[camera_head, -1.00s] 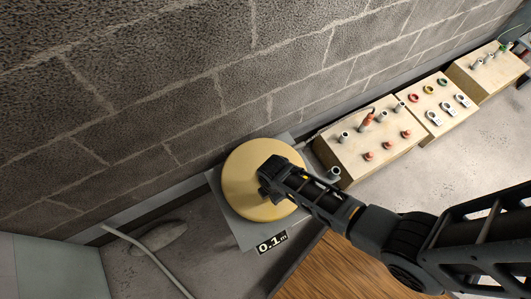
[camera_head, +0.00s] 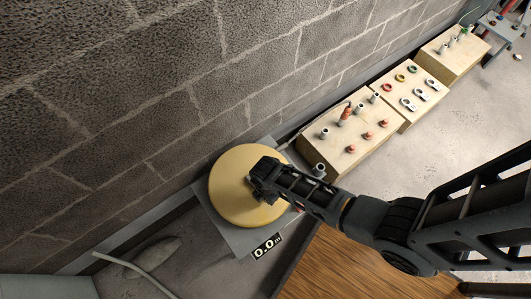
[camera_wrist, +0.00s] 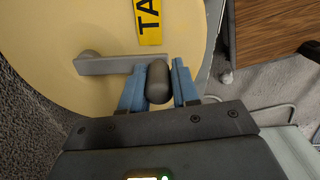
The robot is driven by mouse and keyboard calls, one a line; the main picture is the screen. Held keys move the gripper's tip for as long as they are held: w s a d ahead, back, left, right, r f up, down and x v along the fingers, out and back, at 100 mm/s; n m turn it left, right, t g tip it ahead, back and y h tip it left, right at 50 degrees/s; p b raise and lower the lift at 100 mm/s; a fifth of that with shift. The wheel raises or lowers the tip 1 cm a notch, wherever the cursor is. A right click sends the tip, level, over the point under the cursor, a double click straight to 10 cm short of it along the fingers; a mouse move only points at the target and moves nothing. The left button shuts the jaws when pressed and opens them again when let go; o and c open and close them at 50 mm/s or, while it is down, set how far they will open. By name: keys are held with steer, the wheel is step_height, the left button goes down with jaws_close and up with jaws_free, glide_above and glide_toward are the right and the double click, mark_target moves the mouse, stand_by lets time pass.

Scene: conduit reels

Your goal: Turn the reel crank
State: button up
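A round pale-yellow reel (camera_head: 233,205) sits on a grey base plate (camera_head: 216,224) against the block wall. In the wrist view, its grey crank arm (camera_wrist: 110,65) runs from a round hub to a dark upright knob (camera_wrist: 157,82). My gripper (camera_head: 262,180) is over the reel's face and hides the crank in the head view. In the wrist view, the blue fingers of my gripper (camera_wrist: 159,84) stand either side of the knob. The left finger looks close to it, and a narrow gap shows at the right finger. A display (camera_head: 267,246) reads 0.0 m.
Wooden blocks with fittings (camera_head: 350,135) line the wall to the right of the reel. A brown wood surface (camera_head: 335,265) lies in front of the reel. Grey floor lies open on the right.

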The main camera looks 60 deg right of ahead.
steer(key=o, duration=0.4)
steer(key=shift+r, duration=0.1)
steer(key=shift+r+p, duration=0.65)
steer(key=shift+r, duration=3.15)
steer(key=s+r+m+t, duration=0.7)
steer(key=s+r, duration=0.3)
steer(key=s+a+r+m+t, duration=0.1)
steer(key=s+r+m+t, duration=0.1)
steer(key=r, duration=0.8)
steer(key=s+r+m+t, duration=0.2)
steer(key=r+m+t, duration=0.1)
steer(key=r, duration=0.7)
steer(key=s+a+r+m+t, duration=0.1)
steer(key=s+r+m+t, duration=0.1)
steer(key=r, duration=0.8)
steer(key=shift+s+a+r+m+t, duration=0.1)
steer(key=shift+s+a+m+t, duration=0.15)
steer(key=shift+m, duration=0.25)
steer(key=shift+s+a+r+m+t, duration=0.15)
steer(key=shift+m+t, duration=0.1)
steer(key=shift+m, duration=0.25)
